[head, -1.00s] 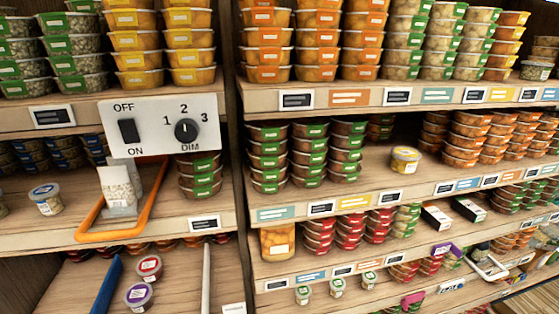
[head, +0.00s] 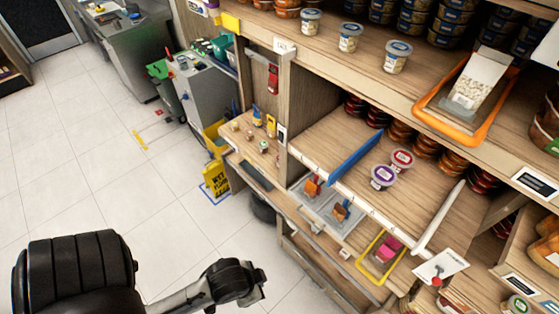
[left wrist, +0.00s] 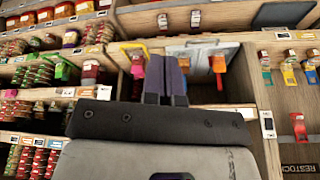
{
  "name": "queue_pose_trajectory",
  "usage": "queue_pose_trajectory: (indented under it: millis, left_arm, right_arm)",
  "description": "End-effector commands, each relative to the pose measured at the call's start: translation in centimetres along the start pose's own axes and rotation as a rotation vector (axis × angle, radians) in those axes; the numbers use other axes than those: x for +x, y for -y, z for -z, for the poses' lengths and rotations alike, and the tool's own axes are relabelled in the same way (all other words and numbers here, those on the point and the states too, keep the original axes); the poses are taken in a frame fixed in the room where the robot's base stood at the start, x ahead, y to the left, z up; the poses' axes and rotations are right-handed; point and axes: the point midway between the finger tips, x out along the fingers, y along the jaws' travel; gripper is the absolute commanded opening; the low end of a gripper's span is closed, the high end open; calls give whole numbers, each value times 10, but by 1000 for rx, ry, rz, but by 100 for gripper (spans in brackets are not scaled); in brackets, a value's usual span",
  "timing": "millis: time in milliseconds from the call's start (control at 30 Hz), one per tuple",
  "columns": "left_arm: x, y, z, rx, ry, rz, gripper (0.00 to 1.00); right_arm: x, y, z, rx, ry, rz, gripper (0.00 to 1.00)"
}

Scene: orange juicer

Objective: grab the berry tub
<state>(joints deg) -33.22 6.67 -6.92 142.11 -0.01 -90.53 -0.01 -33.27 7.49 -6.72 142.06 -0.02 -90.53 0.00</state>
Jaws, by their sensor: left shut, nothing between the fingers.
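Two small round tubs stand close together on the wooden lower shelf in the head view. One tub has a red-rimmed lid (head: 402,160), the other a purple-rimmed lid (head: 383,177); I cannot read which is the berry tub. My left gripper (left wrist: 166,78) shows in the left wrist view with its dark fingers together and empty, in front of the shelving. It is apart from both tubs; I cannot make them out surely in that view. My left arm shows at the lower left of the head view. My right gripper is not in view.
A blue divider (head: 355,155) and a white divider (head: 438,219) flank the tubs' shelf section. An orange-rimmed tray (head: 418,108) with a carton is on the shelf above. Trays with colourful items sit lower down. A yellow floor sign (head: 216,182) stands left; the tiled floor is open.

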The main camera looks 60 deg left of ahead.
Motion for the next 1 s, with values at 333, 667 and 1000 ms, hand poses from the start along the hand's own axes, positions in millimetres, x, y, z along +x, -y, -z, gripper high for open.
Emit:
queue_pose_trajectory:
  millis: [333,667,1000]
  left_arm:
    - [0,1,0,1,0,2,5]
    - [0,2,-1,6,1,6,36]
    - [0,2,-1,6,1,6,69]
  right_arm:
    - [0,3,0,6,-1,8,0]
    - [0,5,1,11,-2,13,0]
    - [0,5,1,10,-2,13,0]
